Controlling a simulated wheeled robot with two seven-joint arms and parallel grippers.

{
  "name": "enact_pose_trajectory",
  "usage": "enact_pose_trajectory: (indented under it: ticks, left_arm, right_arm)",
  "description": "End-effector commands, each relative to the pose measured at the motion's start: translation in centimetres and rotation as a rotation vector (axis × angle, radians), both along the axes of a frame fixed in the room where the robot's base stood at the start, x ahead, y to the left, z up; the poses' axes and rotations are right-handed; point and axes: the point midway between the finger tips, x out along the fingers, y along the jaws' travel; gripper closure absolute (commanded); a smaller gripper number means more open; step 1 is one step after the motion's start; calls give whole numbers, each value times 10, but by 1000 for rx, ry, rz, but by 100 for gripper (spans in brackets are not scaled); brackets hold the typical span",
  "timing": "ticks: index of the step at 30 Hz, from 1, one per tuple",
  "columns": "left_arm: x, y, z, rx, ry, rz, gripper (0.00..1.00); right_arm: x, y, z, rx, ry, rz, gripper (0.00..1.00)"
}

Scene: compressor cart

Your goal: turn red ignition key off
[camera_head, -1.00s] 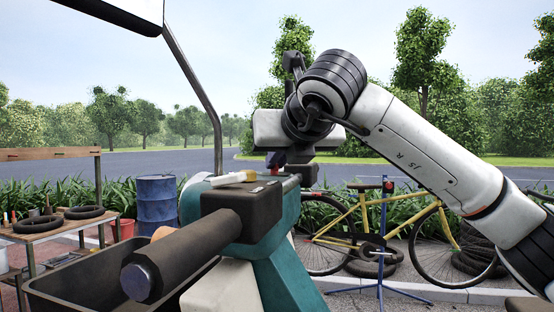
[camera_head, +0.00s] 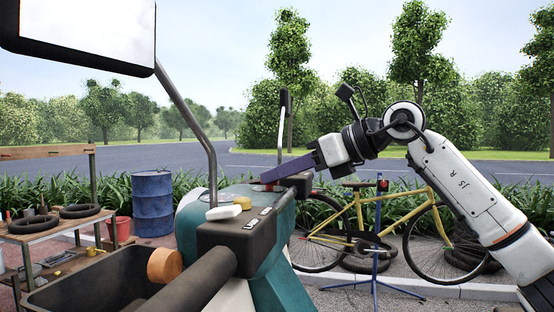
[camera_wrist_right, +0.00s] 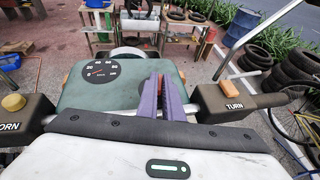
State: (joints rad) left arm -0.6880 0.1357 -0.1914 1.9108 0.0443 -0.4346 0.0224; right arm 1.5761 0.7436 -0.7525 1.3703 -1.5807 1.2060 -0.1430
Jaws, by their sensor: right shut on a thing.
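My right gripper (camera_head: 270,180) comes in from the right in the head view, its purple fingers sloping down to the left onto the teal console (camera_head: 262,262) of the cart. A small patch of the red ignition key (camera_head: 261,188) shows at the fingertips, and the fingers are shut on it. In the right wrist view the purple fingers (camera_wrist_right: 165,92) lie close together over the teal dash, next to a round dial (camera_wrist_right: 102,72). My left gripper is not in view.
Dark handlebar housings flank the dash; the near one (camera_head: 240,232) carries a pale button (camera_head: 223,212) and switches. A mirror (camera_head: 85,30) on a bent stalk rises at the left. A dark tray (camera_head: 85,280) lies below. A bicycle (camera_head: 365,215) stands behind.

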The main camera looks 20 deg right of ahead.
Motion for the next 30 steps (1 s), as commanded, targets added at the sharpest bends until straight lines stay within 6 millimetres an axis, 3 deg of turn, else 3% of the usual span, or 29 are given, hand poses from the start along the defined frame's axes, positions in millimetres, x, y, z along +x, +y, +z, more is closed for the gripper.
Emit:
enact_pose_trajectory:
  ticks: [12, 30]
  left_arm:
    - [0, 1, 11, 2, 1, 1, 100]
    - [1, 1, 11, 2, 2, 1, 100]
  right_arm:
    - [4, -3, 0, -1, -2, 215, 100]
    - [4, -3, -1, -6, -1, 255, 100]
